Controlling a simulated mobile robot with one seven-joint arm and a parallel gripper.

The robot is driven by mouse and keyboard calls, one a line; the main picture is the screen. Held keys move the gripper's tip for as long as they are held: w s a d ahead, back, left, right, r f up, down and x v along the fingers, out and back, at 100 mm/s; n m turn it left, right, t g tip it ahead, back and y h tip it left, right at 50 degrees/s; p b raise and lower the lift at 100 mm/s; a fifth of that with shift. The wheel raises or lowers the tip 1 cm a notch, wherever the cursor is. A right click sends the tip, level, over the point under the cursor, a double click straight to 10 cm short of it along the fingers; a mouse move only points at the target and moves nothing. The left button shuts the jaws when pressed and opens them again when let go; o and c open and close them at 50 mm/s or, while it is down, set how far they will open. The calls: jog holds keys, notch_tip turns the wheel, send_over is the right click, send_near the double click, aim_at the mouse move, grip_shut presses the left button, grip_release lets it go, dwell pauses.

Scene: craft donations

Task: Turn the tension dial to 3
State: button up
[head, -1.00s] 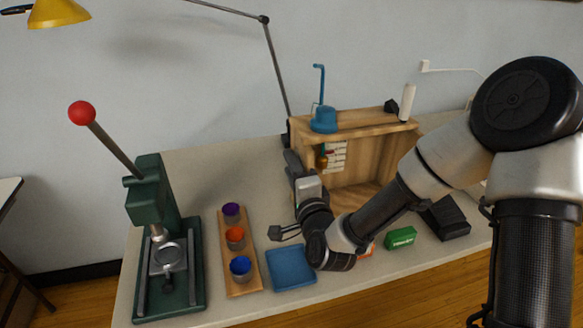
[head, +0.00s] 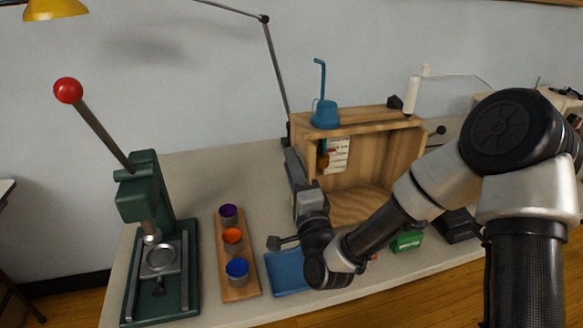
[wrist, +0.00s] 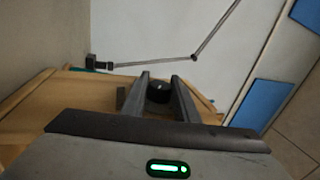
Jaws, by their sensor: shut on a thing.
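A small round black dial (wrist: 159,92) shows in the wrist view, between my fingertips, with a faint pale mark on its face. No numbers can be read, so its setting cannot be told. My gripper (wrist: 158,88) is shut on this dial, one finger on each side. In the head view my gripper (head: 293,168) is against the left side of an open wooden box (head: 365,125). The dial cannot be made out clearly there.
A blue hooked fitting (head: 324,114) and a white thread cone (head: 411,95) stand on the box. A blue tray (head: 288,277), a wooden strip (head: 240,287) with coloured cups and a green lever press (head: 140,200) are to the left. A sewing machine (head: 547,98) is at the right.

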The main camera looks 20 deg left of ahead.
jog(key=o, duration=1.1)
jog(key=shift+c, duration=0.2)
jog(key=shift+s, duration=0.1)
jog(key=p+v, duration=0.8)
jog(key=v, duration=0.9)
